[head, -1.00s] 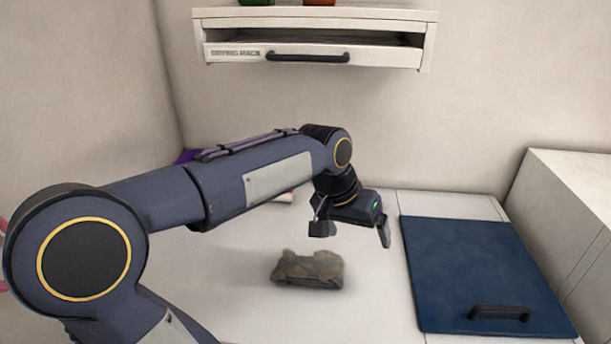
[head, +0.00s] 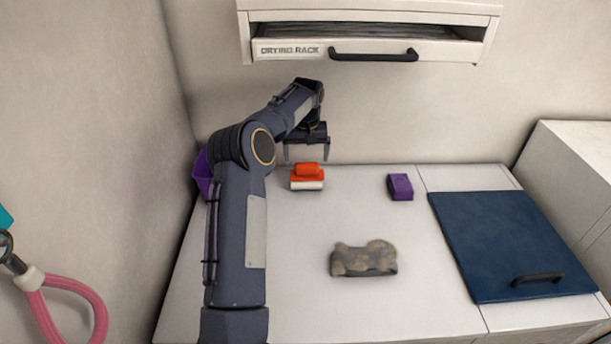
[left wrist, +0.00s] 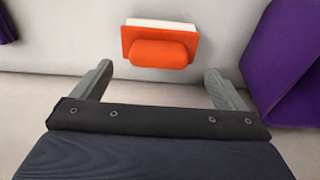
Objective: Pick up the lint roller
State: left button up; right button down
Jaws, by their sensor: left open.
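An orange thing with a white base (head: 307,177), the likeliest lint roller in view, lies at the back left of the white worktop. It also shows at the top middle of the left wrist view (left wrist: 160,47). My right gripper is in neither current view.
A purple block (head: 400,187) and a grey-brown lumpy thing (head: 363,259) lie on the worktop. A blue panel with a black handle (head: 510,240) is at right. A purple container (head: 202,175) is partly behind my left arm. The drying rack (head: 290,49) hangs above.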

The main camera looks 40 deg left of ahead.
aim_at(307, 163)
pick_arm(q)
jog(key=shift+w+a+f+p, duration=0.15)
jog(key=shift+f+p, duration=0.55)
jog(key=shift+f, duration=1.6)
jog(key=c, duration=1.4)
jog(key=shift+r, duration=0.2)
notch_tip(307, 163, up, 10)
jog(key=shift+f+b, duration=0.1)
jog(key=shift+b, duration=0.55)
